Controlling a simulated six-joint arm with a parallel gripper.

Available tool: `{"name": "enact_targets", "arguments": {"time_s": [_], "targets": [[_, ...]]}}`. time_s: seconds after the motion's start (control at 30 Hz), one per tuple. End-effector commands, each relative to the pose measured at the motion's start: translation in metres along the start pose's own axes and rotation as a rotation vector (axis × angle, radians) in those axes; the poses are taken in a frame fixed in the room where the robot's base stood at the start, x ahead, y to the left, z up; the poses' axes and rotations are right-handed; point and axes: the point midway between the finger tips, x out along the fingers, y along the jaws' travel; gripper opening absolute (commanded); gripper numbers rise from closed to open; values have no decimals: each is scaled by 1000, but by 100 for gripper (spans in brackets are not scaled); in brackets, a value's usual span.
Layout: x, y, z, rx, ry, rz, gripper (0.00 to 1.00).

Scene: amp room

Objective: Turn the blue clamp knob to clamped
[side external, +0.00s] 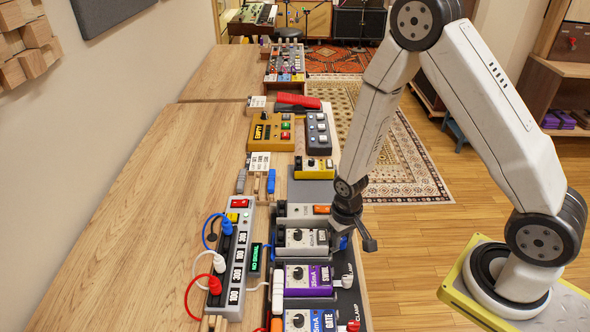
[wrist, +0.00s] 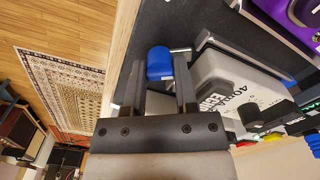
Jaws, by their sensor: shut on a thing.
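The blue clamp knob (wrist: 160,62) shows in the wrist view between the fingertips of my gripper (wrist: 158,82), at the edge of a dark board beside a white pedal (wrist: 232,90). My gripper is shut on it. In the side external view my gripper (side external: 352,228) reaches down to the right end of the white pedal (side external: 302,240), and a bit of the blue knob (side external: 343,242) shows below it. The fingers hide part of the knob and any marking around it, so I cannot read its position.
A purple pedal (side external: 307,280) with a white knob (side external: 347,281) and a pedal with a red knob (side external: 353,326) stand nearer the camera. A power strip (side external: 232,262) with cables lies to the left. The wooden table (side external: 150,220) is clear further left. Open floor lies right of the board.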

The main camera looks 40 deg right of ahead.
Motion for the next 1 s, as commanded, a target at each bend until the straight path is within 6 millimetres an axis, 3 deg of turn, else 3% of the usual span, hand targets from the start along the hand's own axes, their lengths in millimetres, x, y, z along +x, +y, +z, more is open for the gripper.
{"name": "enact_targets", "arguments": {"time_s": [0.5, 1.0], "targets": [[0, 0, 0, 436, -2, 1, 0], [0, 0, 0, 556, -2, 1, 0]]}}
